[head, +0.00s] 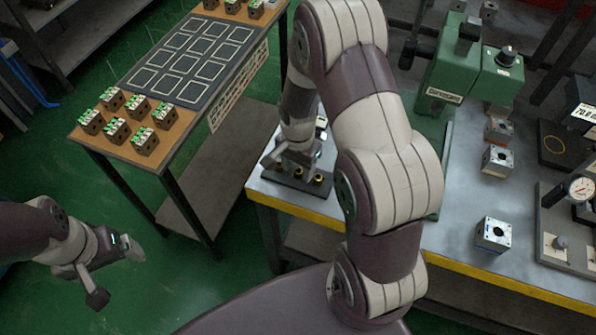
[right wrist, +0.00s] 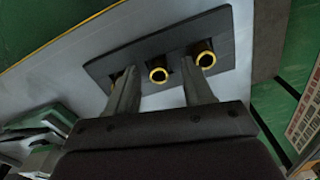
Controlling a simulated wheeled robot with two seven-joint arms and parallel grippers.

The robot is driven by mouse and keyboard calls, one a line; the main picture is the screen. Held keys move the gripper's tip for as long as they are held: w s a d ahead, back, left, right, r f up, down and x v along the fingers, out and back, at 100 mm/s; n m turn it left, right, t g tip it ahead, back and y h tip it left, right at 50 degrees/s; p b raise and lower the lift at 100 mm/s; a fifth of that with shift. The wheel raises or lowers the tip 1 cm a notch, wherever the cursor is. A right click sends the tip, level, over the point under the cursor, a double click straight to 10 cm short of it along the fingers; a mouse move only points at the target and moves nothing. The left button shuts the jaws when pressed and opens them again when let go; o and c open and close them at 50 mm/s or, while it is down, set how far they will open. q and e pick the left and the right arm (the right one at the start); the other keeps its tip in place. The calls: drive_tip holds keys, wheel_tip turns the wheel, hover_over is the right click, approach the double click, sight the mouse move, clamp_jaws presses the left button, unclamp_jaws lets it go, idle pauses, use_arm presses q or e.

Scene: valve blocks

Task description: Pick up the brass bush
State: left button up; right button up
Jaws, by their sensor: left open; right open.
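A dark holder plate (right wrist: 105,68) carries brass bushes, seen as gold rings. In the right wrist view, the middle bush (right wrist: 158,75) shows between my two fingertips, the right bush (right wrist: 205,58) lies just beyond the right finger, and another is mostly hidden behind the left finger. My right gripper (right wrist: 157,68) is open and empty over the plate. I cannot tell its height above the bushes. In the head view, my right gripper (head: 288,154) is over the holder at the bench's left end. My left gripper (head: 118,272) is open and empty, away from the bench, over the floor.
Several valve blocks (head: 144,140) with green tops stand on the side table (head: 180,148), beside a dark grid mat (head: 190,62). Metal blocks (head: 493,234), a green press (head: 455,75) and a gauge (head: 580,188) stand on the grey bench (head: 455,205).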

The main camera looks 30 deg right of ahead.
drive_tip(key=shift+s, duration=0.1)
drive_tip(key=c, duration=0.7)
clamp_jaws()
drive_tip(key=shift+r, duration=0.1)
